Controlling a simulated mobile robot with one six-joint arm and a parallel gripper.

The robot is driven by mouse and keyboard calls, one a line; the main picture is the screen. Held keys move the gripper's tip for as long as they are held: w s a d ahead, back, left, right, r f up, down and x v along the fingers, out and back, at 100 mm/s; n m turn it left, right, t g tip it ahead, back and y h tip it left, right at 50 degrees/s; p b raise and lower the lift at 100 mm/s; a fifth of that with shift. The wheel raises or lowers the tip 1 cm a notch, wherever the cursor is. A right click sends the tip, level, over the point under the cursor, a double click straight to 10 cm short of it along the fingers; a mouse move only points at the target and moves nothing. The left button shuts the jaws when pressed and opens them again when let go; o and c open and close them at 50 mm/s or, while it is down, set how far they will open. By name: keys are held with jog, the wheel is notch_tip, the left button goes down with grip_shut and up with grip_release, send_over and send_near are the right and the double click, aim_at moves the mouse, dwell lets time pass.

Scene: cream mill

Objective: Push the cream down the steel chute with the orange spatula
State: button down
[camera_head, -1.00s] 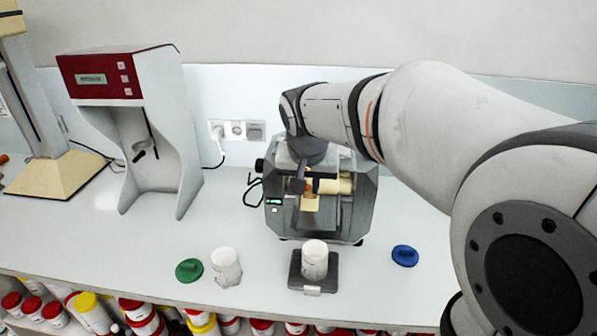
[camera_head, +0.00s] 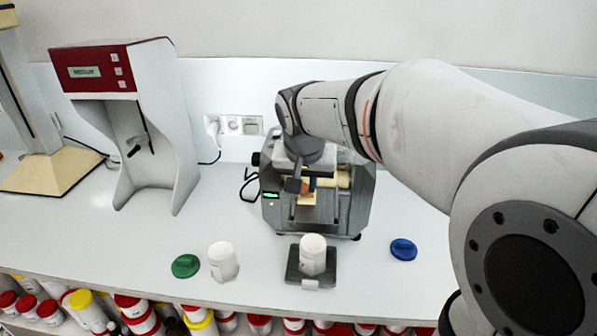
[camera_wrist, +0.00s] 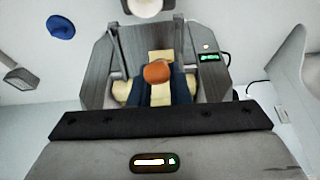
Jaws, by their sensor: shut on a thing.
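My gripper (camera_wrist: 160,92), with blue fingers, is shut on the orange spatula, whose rounded orange end (camera_wrist: 157,71) shows between the fingers in the wrist view. In the head view the spatula (camera_head: 306,186) is small and partly hidden by my wrist, over the front opening of the grey mill (camera_head: 345,208). A pale yellow strip, perhaps cream (camera_wrist: 160,56), lies beyond the spatula; I cannot tell whether they touch. The steel chute (camera_head: 305,214) slopes at the mill's front. A white jar (camera_head: 312,254) stands open-looking in front of it on a dark stand (camera_head: 293,270).
A second white jar (camera_head: 222,262) and a green lid (camera_head: 186,265) lie to the left, a blue lid (camera_head: 403,249) to the right. A red-topped machine (camera_head: 98,72) stands at the left. The bench between it and the jars is clear.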

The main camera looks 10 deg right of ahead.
jog(key=shift+s+a+f+b, duration=0.2)
jog(key=shift+s+f+b, duration=0.1)
jog(key=shift+s, duration=0.25)
jog(key=shift+s+a+f+b, duration=0.15)
jog(key=shift+s+b, duration=0.1)
jog(key=shift+s, duration=0.25)
jog(key=shift+s+a+f+b, duration=0.2)
jog(key=shift+s+f+b, duration=0.2)
jog(key=shift+s+b, duration=0.25)
jog(key=shift+s+a+f+b, duration=0.2)
jog(key=shift+s+f+b, duration=0.15)
jog(key=shift+s+b, duration=0.25)
jog(key=shift+w+d+r+p, duration=0.3)
jog(key=shift+w+r+p, duration=0.15)
jog(key=shift+w, duration=0.45)
jog(key=shift+w+d+r+p, duration=0.3)
jog(key=shift+w+r+p, duration=0.2)
jog(key=shift+w, duration=0.4)
jog(key=shift+w+d+r+p, duration=0.3)
jog(key=shift+w+r+p, duration=0.15)
jog(key=shift+w, duration=0.45)
jog(key=s+d+f+b, duration=0.2)
jog(key=s+b, duration=0.2)
jog(key=s, duration=0.2)
jog(key=shift+s+f, duration=0.35)
jog(key=shift+w+d, duration=0.1)
